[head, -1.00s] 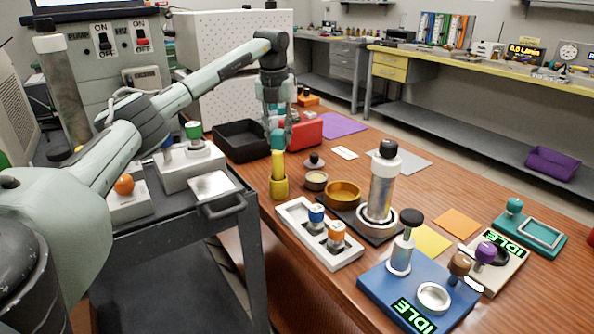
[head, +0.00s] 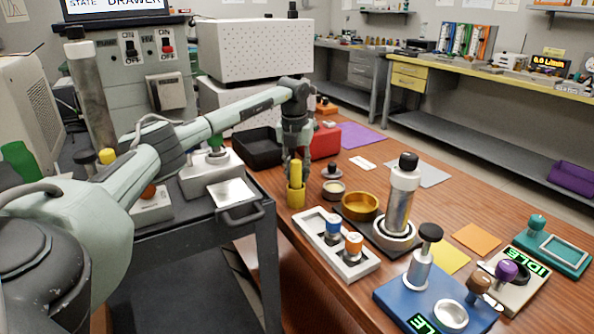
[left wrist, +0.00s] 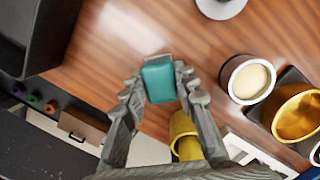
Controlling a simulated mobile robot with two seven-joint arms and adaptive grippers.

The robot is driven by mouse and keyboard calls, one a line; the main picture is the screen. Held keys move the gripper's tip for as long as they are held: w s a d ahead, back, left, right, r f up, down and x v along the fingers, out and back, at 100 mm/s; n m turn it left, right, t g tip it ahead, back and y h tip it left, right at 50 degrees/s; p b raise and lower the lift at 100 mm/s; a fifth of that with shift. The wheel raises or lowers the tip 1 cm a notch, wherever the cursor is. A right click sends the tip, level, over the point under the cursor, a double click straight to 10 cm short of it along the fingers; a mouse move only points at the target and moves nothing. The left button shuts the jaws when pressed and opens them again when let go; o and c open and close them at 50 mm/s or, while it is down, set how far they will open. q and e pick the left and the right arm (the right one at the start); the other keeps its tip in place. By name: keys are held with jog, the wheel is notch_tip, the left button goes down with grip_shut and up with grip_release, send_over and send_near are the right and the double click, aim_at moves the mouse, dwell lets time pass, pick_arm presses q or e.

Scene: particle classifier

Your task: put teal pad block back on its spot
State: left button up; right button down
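In the left wrist view the teal block (left wrist: 158,80) sits between the fingertips of my left gripper (left wrist: 160,88), with a finger against each side. My left gripper (head: 296,172) is over the wooden table in the head view, just behind the yellow cup (head: 296,194); the block is hidden there. A teal base with a square frame (head: 553,246) and a knob stands at the far right. I cannot tell which place is the block's spot. My right gripper is not in view.
A black bin (head: 258,148) and a red box (head: 326,142) stand near the gripper. A small jar (head: 333,190), a gold bowl (head: 361,206), a white tray (head: 340,250) and a tall cylinder (head: 399,200) crowd the middle. Purple (head: 361,136) and grey (head: 428,172) mats lie behind.

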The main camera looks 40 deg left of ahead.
pick_arm(q)
jog(key=o, duration=0.4)
jog(key=shift+o, duration=0.2)
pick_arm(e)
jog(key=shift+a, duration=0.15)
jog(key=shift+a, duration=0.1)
pick_arm(q)
jog(key=shift+r, duration=0.5)
notch_tip(320, 180, up, 11)
jog(key=s, duration=0.1)
jog(key=shift+s+d+b, duration=0.3)
jog(key=shift+d, duration=0.15)
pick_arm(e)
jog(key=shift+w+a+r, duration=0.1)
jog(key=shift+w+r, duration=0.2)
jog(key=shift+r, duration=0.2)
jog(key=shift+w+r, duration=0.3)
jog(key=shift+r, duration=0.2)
pick_arm(q)
jog(key=shift+r, duration=0.1)
